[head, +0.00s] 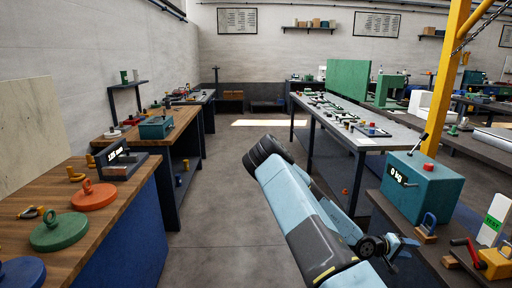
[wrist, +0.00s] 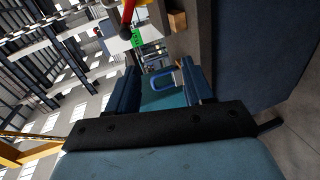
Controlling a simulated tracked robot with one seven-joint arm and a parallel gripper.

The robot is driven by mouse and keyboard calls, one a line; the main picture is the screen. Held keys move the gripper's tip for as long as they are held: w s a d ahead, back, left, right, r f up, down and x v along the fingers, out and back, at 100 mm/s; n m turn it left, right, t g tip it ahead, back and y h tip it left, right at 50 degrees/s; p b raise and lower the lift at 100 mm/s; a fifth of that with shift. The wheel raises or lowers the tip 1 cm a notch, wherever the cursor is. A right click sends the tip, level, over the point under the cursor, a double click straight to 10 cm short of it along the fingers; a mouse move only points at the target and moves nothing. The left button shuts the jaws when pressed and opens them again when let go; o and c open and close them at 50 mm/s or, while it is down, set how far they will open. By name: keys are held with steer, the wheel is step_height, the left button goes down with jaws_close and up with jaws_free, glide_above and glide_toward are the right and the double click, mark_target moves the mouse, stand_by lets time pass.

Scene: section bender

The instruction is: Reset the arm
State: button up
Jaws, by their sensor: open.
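My light-blue arm is folded in the lower middle of the head view, its elbow out over the aisle and its forearm coming back toward the right-hand bench. My gripper (head: 408,243) is beside the near edge of that bench, seen small and side-on. In the wrist view my gripper (wrist: 161,82) shows two dark blue fingers held apart, with nothing gripped. A blue shackle (wrist: 163,79) shows between the fingers, beyond them. In the head view the blue shackle (head: 429,222) stands on the bench just right of the gripper. Any contact with the bench cannot be told.
A teal box reading "0 kg" (head: 422,190) stands on the right bench, near a red crank (head: 468,252) and a green-labelled sign (head: 494,220). The left bench carries orange (head: 93,196) and green (head: 59,232) ringed weights. The aisle floor (head: 225,200) is clear. A yellow post (head: 446,75) rises at right.

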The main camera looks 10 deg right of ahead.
steer(key=w+a+r+m+t+y, duration=0.15)
steer(key=w+a+y, duration=0.25)
steer(key=a, duration=0.4)
steer(key=w+a+r+m+t+y, duration=0.1)
steer(key=w+a+r+t+y, duration=0.1)
steer(key=w+a+y, duration=0.4)
steer(key=s+a+r+n+t+y, duration=0.1)
steer(key=s+a+r+y, duration=0.15)
steer(key=a+r, duration=0.75)
steer(key=s+a+r+n+t+y, duration=0.1)
steer(key=a+r+t+y, duration=0.15)
steer(key=a+r, duration=0.75)
steer(key=s+a+r+n, duration=0.1)
steer(key=s+a+r, duration=0.2)
steer(key=s+r, duration=0.5)
steer(key=s+a+r+n, duration=0.1)
steer(key=s+a+r, duration=0.3)
steer(key=s+r, duration=0.4)
steer(key=s, duration=0.7)
steer(key=shift+s+r, duration=0.15)
steer(key=shift+r, duration=0.1)
steer(key=shift+c, duration=0.3)
